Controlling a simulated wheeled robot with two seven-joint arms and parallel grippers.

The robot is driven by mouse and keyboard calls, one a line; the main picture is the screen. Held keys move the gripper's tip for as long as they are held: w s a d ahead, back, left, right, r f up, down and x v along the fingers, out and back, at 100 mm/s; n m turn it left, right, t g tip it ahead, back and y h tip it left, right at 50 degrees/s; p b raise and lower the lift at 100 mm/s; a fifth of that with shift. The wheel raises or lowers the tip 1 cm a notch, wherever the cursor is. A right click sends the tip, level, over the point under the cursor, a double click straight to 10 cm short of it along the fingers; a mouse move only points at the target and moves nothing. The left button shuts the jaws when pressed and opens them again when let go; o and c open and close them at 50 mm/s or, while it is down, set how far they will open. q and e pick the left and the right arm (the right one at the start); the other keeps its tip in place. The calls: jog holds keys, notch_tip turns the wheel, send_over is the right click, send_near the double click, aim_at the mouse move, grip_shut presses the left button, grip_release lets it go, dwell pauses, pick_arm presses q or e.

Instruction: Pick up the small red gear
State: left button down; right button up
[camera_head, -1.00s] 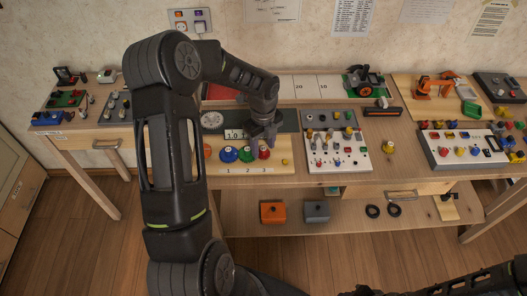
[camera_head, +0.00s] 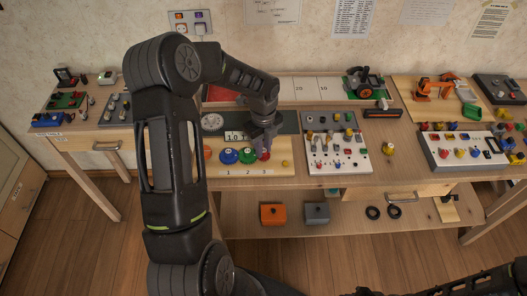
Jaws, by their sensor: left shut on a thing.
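The small red gear (camera_head: 265,156) sits at the right end of a row on a wooden board (camera_head: 226,171) marked 1, 2, 3. My left gripper (camera_head: 262,148) reaches down from above and is shut on the red gear; its fingers hide part of it. I cannot tell whether the gear is clear of the board. A green gear (camera_head: 228,156) and a blue gear (camera_head: 247,156) stand to its left. My right gripper is not in view; only part of my right arm shows at the lower right.
A small yellow knob (camera_head: 285,163) lies right of the gear. A white panel with switches (camera_head: 338,156) stands further right. An orange box (camera_head: 273,213) and a grey box (camera_head: 317,212) are on the lower shelf.

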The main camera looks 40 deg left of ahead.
aim_at(264, 150)
pick_arm(q)
jog(key=shift+r, duration=0.1)
notch_tip(264, 150, up, 10)
jog(key=b, duration=0.1)
dwell(0.3)
dwell(0.4)
